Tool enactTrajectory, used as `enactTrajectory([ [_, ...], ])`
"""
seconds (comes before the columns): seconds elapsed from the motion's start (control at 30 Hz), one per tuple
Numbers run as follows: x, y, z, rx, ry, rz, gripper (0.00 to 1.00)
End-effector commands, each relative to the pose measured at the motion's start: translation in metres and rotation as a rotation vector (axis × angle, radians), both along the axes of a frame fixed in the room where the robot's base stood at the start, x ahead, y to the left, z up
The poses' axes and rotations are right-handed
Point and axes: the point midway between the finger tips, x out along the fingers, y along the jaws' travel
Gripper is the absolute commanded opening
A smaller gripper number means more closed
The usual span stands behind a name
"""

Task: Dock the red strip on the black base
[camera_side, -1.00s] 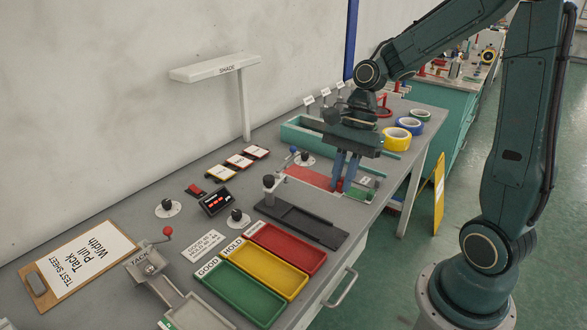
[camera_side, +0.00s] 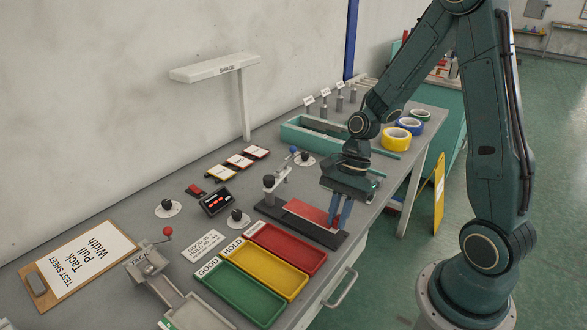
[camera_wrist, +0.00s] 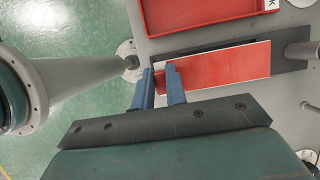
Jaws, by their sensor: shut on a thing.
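The red strip (camera_side: 310,211) has pale edges and lies lengthwise over the black base (camera_side: 268,208). In the wrist view, the strip (camera_wrist: 222,66) covers much of the base (camera_wrist: 290,62), whose dark margins show beyond its far end and along its upper side. I cannot tell whether the strip touches the base or hangs just above it. My gripper (camera_side: 338,222) is shut on the strip's near end, and its blue fingers (camera_wrist: 159,72) point down. The base carries an upright post with a dark knob (camera_side: 269,182) at its far end.
Red (camera_side: 310,264), yellow (camera_side: 290,286) and green trays stand in front of the base. A small black display (camera_side: 216,202) and round knobs are to the left. A teal open box (camera_side: 300,124) and tape rolls (camera_side: 396,139) are behind.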

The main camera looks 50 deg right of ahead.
Motion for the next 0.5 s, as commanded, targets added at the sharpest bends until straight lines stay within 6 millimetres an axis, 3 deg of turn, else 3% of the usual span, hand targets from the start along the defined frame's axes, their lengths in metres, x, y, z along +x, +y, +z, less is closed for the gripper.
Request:
enactTrajectory([
  [0.3, -0.001, 0.001, -0.028, 0.002, 0.004, 0.001, 0.00],
  [0.5, -0.001, 0.000, -0.034, 0.000, 0.001, 0.002, 0.00],
])
